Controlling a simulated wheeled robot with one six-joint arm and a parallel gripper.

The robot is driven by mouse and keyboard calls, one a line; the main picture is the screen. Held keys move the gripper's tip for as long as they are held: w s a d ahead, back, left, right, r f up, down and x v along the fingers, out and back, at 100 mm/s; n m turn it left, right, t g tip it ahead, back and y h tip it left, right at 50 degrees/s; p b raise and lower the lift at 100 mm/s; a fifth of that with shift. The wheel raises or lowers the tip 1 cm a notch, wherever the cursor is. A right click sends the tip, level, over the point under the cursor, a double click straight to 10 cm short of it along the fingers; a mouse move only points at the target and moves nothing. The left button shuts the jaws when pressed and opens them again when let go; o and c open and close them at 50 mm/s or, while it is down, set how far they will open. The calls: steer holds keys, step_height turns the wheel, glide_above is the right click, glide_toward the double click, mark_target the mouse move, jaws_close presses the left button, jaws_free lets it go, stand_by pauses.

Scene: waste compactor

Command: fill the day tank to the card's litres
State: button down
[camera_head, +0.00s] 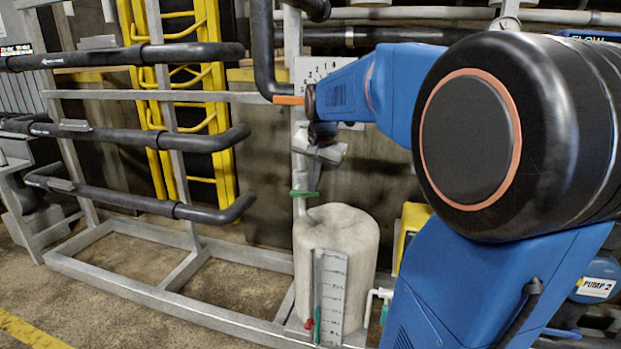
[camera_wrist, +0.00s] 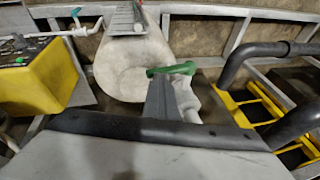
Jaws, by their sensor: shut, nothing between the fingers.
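The day tank (camera_head: 360,255) is a pale upright cylinder at lower centre; it also shows in the wrist view (camera_wrist: 110,65). A level scale (camera_head: 331,290) with marks stands on its front; its level is too small to read. A green lever (camera_head: 303,193) is above the tank's top left; it also shows in the wrist view (camera_wrist: 178,68). My gripper (camera_head: 314,184) points down beside the lever, shut and empty. In the wrist view its fingertips (camera_wrist: 172,82) overlap the lever; I cannot tell whether they touch.
Dark horizontal pipes (camera_head: 150,130) on a grey frame (camera_head: 150,293) reach in from the left, near my wrist. A yellow ladder (camera_head: 188,100) stands behind. A yellow box (camera_wrist: 35,80) with a green button is beside the tank. A numbered panel (camera_head: 318,68) is partly hidden by my arm.

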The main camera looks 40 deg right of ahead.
steer(key=shift+s+d+f, duration=0.3)
steer(key=shift+s+f, duration=0.05)
steer(key=shift+f, duration=0.35)
stand_by(0.3)
steer(key=v, duration=1.7)
steer(key=shift+r, duration=0.3)
steer(key=shift+s, duration=0.1)
